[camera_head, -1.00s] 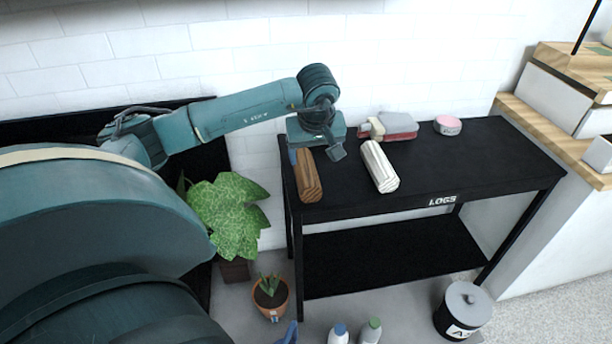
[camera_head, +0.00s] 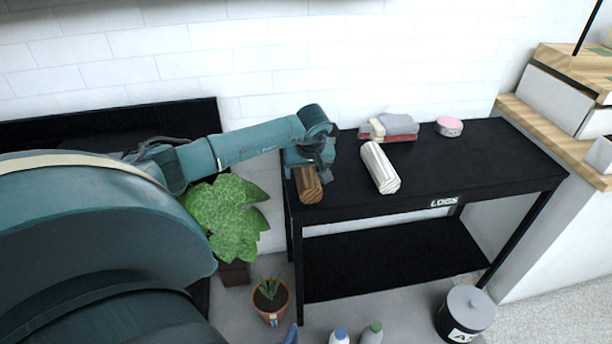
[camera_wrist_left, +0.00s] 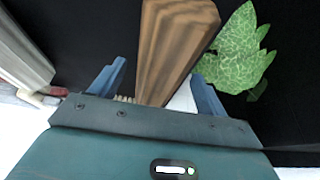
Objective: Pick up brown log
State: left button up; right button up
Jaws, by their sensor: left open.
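The brown log (camera_head: 308,188) lies at the left end of the black table, its near end pointing to the front edge. It also shows in the left wrist view (camera_wrist_left: 172,50), where its wood grain is clear. My left gripper (camera_head: 310,172) is over the far part of the log and hides that part in the head view. In the left wrist view its two blue fingers (camera_wrist_left: 163,85) stand apart, one on each side of the log, with gaps visible. The gripper is open. My right gripper is not in view.
A white log (camera_head: 380,168) lies to the right on the black table (camera_head: 470,165). Folded cloths (camera_head: 390,128) and a pink-topped tin (camera_head: 449,126) are behind it. A leafy plant (camera_head: 228,215) stands left of the table. The table's right half is mostly clear.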

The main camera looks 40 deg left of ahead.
pick_arm(q)
jog(key=shift+a+f, duration=0.1)
jog(key=shift+f, duration=0.25)
jog(key=shift+w+r, duration=0.1)
jog(key=c, duration=1.2)
